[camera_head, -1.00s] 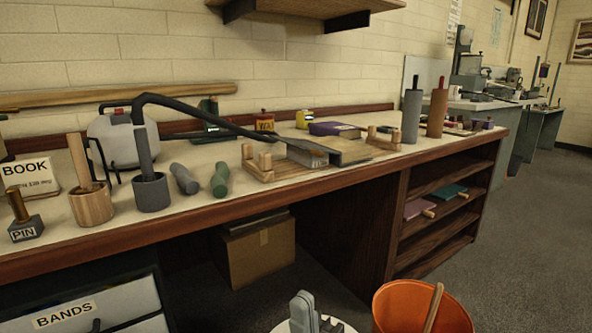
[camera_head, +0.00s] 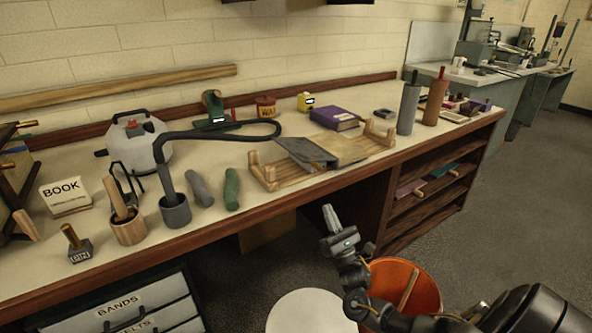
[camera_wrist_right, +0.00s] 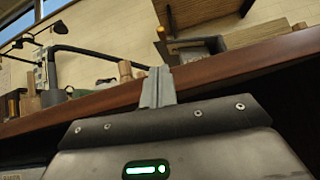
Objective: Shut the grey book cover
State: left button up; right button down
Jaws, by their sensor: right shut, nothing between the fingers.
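The grey book (camera_head: 346,149) lies open on a low wooden cradle (camera_head: 270,182) near the bench's front edge. A darker grey flap (camera_head: 303,152), seemingly its cover, slants down on the left side; its exact angle is hard to tell. My right gripper (camera_head: 329,215) is shut and empty, below and in front of the bench edge, apart from the book. In the right wrist view its shut fingers (camera_wrist_right: 157,86) point up toward the bench edge. My left gripper is not in view.
The bench's front edge (camera_wrist_right: 235,66) lies between my right gripper and the book. An orange bucket (camera_head: 413,290) stands below.

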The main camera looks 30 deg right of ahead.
aim_at(314, 167)
jog(key=shift+n, duration=0.3)
jog(key=x, duration=0.9)
jog(key=shift+w+d+r+p, duration=0.2)
jog(key=shift+d+r+p, duration=0.1)
jog(key=shift+d, duration=0.1)
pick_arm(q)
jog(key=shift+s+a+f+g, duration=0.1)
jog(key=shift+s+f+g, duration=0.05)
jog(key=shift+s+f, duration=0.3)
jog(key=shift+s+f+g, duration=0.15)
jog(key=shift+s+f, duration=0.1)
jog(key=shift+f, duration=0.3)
pick_arm(e)
jog(key=shift+w+r, duration=0.1)
jog(key=shift+w, duration=0.1)
pick_arm(q)
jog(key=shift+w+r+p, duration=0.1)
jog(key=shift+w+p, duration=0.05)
jog(key=shift+p, duration=0.15)
pick_arm(e)
jog(key=shift+r+h, duration=0.2)
jog(key=shift+h, duration=0.3)
